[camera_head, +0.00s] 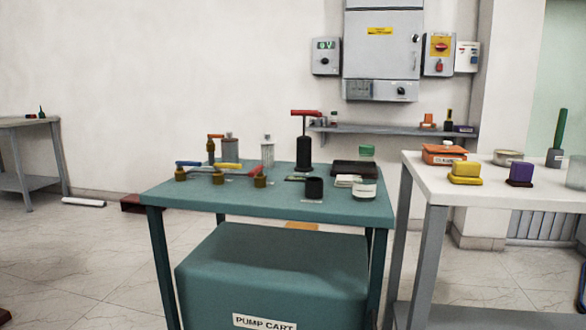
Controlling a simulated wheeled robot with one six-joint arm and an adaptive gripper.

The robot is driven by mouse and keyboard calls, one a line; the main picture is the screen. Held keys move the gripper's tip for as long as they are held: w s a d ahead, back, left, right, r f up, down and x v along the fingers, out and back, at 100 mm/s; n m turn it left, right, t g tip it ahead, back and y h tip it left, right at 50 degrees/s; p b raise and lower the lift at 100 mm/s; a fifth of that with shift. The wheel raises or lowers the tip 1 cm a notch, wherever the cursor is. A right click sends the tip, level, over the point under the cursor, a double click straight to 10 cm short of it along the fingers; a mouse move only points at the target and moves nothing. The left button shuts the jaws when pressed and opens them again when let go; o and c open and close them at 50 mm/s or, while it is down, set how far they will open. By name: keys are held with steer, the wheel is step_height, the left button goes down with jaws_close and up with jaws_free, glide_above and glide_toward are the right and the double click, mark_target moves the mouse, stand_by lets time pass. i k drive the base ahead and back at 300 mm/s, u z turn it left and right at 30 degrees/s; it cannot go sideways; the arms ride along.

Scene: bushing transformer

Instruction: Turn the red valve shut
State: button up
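A teal cart (190,203) labelled PUMP CART stands in the middle. On its top, at the front, is a row of small brass valves with lever handles. A tall black post with a red T-handle (305,113) stands further back. I cannot tell how far any valve is turned. My gripper is not in view.
A black cup (314,187) and a white jar (364,188) stand right of the red valve. An orange-handled fitting (211,148) and grey cylinders (229,149) stand behind the row. A white table (500,188) with several objects is close on the right.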

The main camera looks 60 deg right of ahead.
mark_target(259, 170)
steer(key=z, duration=0.9)
steer(key=i, duration=0.3)
steer(key=z, duration=1.05)
